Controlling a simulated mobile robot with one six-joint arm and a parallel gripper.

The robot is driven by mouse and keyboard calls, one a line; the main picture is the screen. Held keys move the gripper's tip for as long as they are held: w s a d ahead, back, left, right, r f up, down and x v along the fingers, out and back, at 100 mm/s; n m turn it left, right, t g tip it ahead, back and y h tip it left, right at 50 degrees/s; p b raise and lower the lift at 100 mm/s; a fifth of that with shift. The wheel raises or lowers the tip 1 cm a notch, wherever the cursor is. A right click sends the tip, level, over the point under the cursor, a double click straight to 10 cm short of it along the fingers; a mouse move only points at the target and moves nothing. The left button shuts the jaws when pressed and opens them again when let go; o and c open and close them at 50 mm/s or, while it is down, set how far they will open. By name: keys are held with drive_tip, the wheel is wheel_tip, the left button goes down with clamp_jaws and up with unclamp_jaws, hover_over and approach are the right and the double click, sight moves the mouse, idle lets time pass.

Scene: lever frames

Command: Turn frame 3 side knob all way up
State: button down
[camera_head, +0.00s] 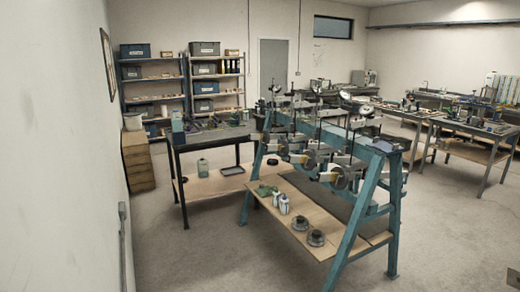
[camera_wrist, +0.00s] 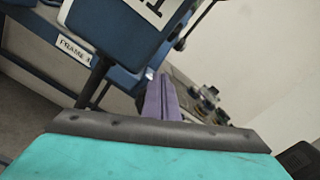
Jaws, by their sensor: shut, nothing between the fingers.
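In the head view, a long teal bench stand (camera_head: 365,205) carries a row of lever frames (camera_head: 310,157) with arms, discs and weights. Which one is frame 3 cannot be told there, and its side knob cannot be picked out. In the wrist view, my gripper (camera_wrist: 160,80) is shut and empty, its purple fingers together and pointing away from the camera. Ahead of it and to the left is a dark blue body (camera_wrist: 120,40) with a white numbered plate (camera_wrist: 150,8). A white label (camera_wrist: 74,50) reads "FRAME", its last character unclear.
A dark table (camera_head: 210,140) stands left of the stand, and shelving (camera_head: 217,85) stands at the back wall. Bottles (camera_head: 283,204) and round weights (camera_head: 316,238) lie on the stand's lower shelf. Floor is clear in front. Worktables (camera_head: 480,126) stand at right.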

drive_tip(key=shift+p+v, duration=0.7)
drive_tip(key=shift+v, duration=2.15)
drive_tip(key=shift+m, duration=0.3)
drive_tip(key=a+m, duration=0.1)
drive_tip(key=m, duration=0.2)
drive_tip(key=a+m+b, duration=0.1)
drive_tip(key=a+m, duration=0.1)
drive_tip(key=m, duration=0.2)
drive_tip(key=s+a+m+b, duration=0.1)
drive_tip(key=m, duration=0.3)
drive_tip(key=shift+s+a+f, duration=0.1)
drive_tip(key=shift+s+a, duration=0.05)
drive_tip(key=shift+a, duration=0.2)
drive_tip(key=shift+s, duration=0.1)
drive_tip(key=x, duration=0.6)
drive_tip(key=shift+s+d, duration=0.25)
drive_tip(key=shift+s, duration=0.05)
